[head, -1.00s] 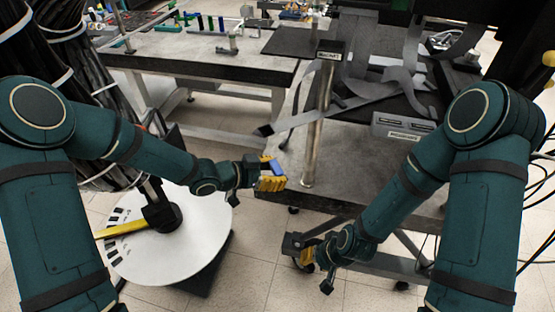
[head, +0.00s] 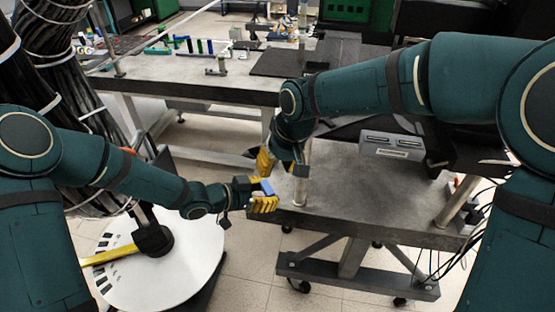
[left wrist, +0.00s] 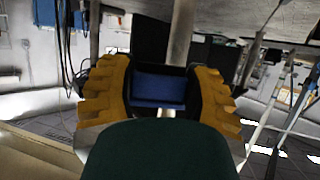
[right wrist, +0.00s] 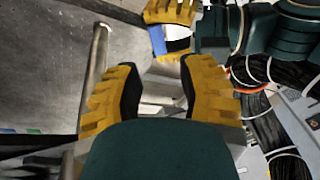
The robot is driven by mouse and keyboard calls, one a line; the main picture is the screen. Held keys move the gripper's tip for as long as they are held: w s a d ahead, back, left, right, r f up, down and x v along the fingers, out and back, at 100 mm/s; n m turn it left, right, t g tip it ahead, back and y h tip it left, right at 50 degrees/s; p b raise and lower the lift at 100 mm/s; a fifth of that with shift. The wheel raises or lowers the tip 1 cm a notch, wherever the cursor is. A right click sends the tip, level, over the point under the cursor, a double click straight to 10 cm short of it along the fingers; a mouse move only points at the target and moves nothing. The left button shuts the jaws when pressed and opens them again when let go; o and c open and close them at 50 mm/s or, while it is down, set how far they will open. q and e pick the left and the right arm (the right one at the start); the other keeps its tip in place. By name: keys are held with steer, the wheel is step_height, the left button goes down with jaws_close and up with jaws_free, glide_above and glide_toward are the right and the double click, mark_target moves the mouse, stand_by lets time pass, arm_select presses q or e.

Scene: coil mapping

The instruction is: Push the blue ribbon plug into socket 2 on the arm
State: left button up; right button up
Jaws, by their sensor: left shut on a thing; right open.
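My left gripper (head: 264,196) is shut on a blue block-shaped plug (head: 267,187), held in front of the near table's left edge. The plug also shows between the yellow fingers in the left wrist view (left wrist: 160,88). My right gripper (head: 281,162) is open and empty, just above the left one. In the right wrist view the left gripper (right wrist: 170,12) and the plug (right wrist: 157,41) are beyond its open fingers. A grey box (head: 392,145) with two dark slots sits on the near table; its label is unreadable. I cannot tell which socket is socket 2.
A white disc (head: 190,265) with a yellow bar (head: 108,255) is at lower left. A far table (head: 160,68) holds small parts. Cables hang at left.

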mark_target(267, 187)
steer(key=x, duration=0.7)
steer(key=w+x, duration=0.1)
steer(key=x, duration=0.3)
steer(key=shift+r, duration=0.1)
steer(key=shift+o, duration=0.4)
jaws_close()
arm_select(q)
steer(key=o, duration=1.2)
